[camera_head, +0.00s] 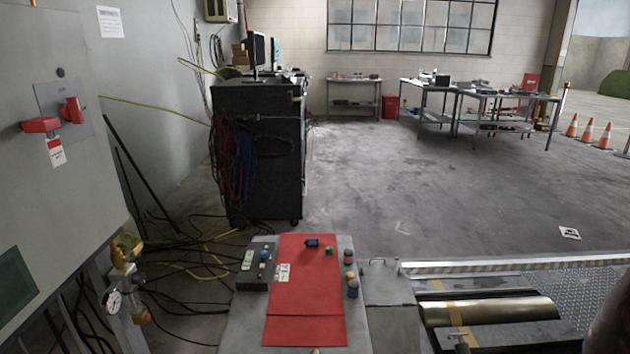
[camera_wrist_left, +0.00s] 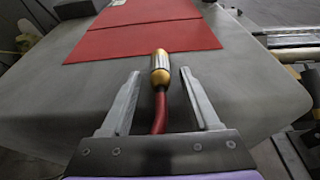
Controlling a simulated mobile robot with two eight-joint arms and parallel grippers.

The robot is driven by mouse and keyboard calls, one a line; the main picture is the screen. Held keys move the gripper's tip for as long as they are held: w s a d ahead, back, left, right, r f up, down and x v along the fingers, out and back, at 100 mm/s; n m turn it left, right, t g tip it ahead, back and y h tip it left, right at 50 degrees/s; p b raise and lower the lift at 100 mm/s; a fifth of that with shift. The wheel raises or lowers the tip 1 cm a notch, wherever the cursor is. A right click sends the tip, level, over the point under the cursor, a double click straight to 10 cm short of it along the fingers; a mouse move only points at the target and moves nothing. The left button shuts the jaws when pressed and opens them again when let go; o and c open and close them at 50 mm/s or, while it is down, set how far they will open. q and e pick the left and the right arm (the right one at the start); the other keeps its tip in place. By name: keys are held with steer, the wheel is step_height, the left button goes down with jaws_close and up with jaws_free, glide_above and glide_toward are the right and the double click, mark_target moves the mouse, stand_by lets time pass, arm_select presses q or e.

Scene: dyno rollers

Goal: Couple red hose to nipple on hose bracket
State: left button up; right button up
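In the left wrist view my left gripper (camera_wrist_left: 160,73) is open, one finger on each side of the red hose (camera_wrist_left: 159,112). The hose ends in a brass and silver coupling (camera_wrist_left: 160,68) between the fingertips, with a gap to each finger. The coupling points towards the red sheet on the grey bench top. In the head view a small brownish tip at the bottom edge of the bench may be this coupling. Brass fittings (camera_head: 141,317) sit by a pressure gauge (camera_head: 113,301) at the lower left; I cannot tell which is the nipple or bracket. My right gripper is not in view.
The grey bench (camera_head: 240,325) carries a red sheet (camera_head: 304,300), a dark switch box (camera_head: 256,266) and several small coloured items. A grey cabinet (camera_head: 60,170) stands at left, with loose cables (camera_head: 185,290) on the floor. A metal roller (camera_head: 490,310) lies at right.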

arm_select(q)
jaws_close()
steer(key=shift+r, duration=0.15)
steer(key=shift+r+p, duration=1.1)
steer(key=shift+r, duration=1.8)
